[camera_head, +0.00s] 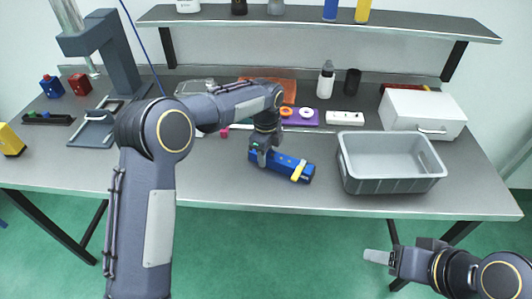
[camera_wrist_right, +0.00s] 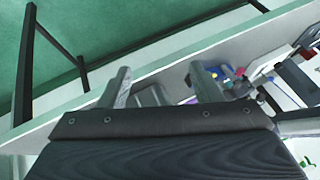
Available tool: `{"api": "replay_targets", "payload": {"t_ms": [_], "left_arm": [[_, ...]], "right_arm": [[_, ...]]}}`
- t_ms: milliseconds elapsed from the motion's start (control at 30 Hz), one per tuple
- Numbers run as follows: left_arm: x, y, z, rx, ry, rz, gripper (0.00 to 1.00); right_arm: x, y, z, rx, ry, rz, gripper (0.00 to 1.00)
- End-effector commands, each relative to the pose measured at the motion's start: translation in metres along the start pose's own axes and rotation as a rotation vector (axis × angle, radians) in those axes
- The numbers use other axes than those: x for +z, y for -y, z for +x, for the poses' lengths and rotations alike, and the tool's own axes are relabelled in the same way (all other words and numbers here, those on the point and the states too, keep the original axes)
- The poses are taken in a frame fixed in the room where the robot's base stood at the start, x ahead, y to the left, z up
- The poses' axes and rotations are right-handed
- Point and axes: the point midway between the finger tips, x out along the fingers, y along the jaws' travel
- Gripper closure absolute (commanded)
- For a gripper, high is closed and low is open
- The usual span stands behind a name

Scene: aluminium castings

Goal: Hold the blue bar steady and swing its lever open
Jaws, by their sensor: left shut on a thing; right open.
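The blue bar (camera_head: 272,161) lies on the table near its front edge, in the middle of the head view. A yellow lever (camera_head: 299,170) sits at its right end. How far the lever is swung is too small to tell. My left gripper (camera_head: 262,155) points down and is shut on the left part of the bar, hiding some of it. My right gripper (camera_head: 378,256) is open and empty, low in front of the table, right of the bar. In the right wrist view its two fingers (camera_wrist_right: 163,85) stand apart with nothing between them.
A grey bin (camera_head: 390,184) stands right of the bar. A white box (camera_head: 422,110) is behind it. A purple block with rings (camera_head: 300,119), a power strip (camera_head: 345,118) and bottles (camera_head: 326,80) stand behind the bar. The table front (camera_head: 240,197) near the bar is clear.

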Motion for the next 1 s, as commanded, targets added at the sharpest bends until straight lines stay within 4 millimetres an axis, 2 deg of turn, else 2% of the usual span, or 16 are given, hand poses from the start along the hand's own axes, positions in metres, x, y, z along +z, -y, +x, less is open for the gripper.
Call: {"api": "replay_targets", "payload": {"t_ms": [333, 533, 667, 767, 867, 1000], "left_arm": [[0.0, 0.0, 0.0, 0.0, 0.0, 0.0, 0.89], [0.0, 0.0, 0.0, 0.0, 0.0, 0.0, 0.89], [0.0, 0.0, 0.0, 0.0, 0.0, 0.0, 0.89], [0.0, 0.0, 0.0, 0.0, 0.0, 0.0, 0.89], [0.0, 0.0, 0.0, 0.0, 0.0, 0.0, 0.89], [0.0, 0.0, 0.0, -0.001, 0.0, 0.0, 0.89]], "right_arm": [[0.0, 0.0, -0.001, 0.0, 0.0, 0.0, 0.43], [-0.013, 0.004, -0.003, -0.004, 0.022, -0.026, 0.7], [-0.042, 0.012, -0.004, -0.006, 0.071, -0.088, 0.87], [-0.073, 0.024, 0.0, -0.003, 0.121, -0.155, 1.0], [-0.104, 0.04, 0.01, 0.007, 0.17, -0.226, 1.0], [-0.144, 0.068, 0.033, 0.031, 0.232, -0.329, 1.0]]}}
